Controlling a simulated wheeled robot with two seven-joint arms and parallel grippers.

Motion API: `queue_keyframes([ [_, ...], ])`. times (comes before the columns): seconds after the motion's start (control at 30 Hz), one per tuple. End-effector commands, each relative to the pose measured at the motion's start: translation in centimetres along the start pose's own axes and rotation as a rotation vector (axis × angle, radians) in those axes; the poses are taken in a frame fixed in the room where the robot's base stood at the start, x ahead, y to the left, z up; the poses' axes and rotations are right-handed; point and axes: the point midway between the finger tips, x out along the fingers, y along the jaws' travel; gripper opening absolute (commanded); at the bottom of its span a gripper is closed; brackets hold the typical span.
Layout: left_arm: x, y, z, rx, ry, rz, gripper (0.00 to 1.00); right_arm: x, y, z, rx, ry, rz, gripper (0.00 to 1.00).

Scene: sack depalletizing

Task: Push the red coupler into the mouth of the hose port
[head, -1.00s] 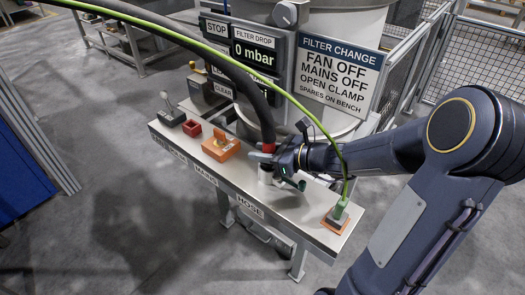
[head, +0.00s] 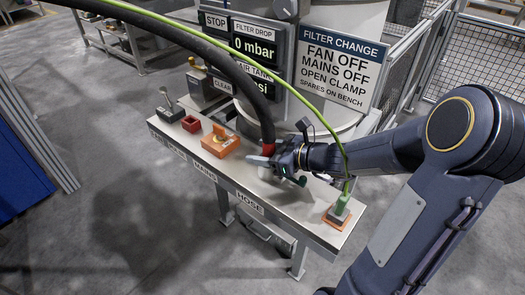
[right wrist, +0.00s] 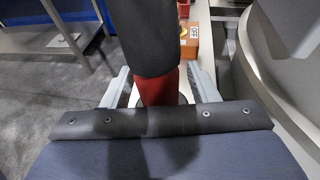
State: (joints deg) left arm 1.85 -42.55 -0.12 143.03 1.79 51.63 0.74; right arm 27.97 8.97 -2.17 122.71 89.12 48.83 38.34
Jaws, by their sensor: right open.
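The red coupler (head: 267,149) is on the lower end of a thick black hose (head: 262,105) that arches in from the upper left. It stands roughly upright over the bench near the HOSE label (head: 250,204). My right gripper (head: 262,162) is open and low over the bench, beside the coupler. In the right wrist view the coupler (right wrist: 158,88) stands between the two open fingers (right wrist: 160,84). A pale rim (right wrist: 182,98) shows behind its lower end, perhaps the hose port. The port's mouth is hidden, so I cannot tell how deep the coupler sits. My left gripper is out of view.
On the bench (head: 215,165) stand a lever box (head: 170,111), a small red box (head: 191,123), an orange block (head: 220,142) and a green plug (head: 342,204) on a green cable. A panel and sign (head: 336,75) stand behind.

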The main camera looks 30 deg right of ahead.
Motion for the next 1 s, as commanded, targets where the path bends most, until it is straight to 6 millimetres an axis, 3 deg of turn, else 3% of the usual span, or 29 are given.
queue_keyframes([
  [0.23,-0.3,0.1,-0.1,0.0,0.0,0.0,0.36,-1.0,-0.1,0.1,-0.001,0.002,-0.004,0.54],
  [0.63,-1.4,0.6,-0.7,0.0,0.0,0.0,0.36,-7.1,-0.1,0.1,0.0,0.0,-0.003,0.54],
  [1.0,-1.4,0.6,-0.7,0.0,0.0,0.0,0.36,-7.8,0.0,0.0,0.0,0.0,0.0,0.54],
])
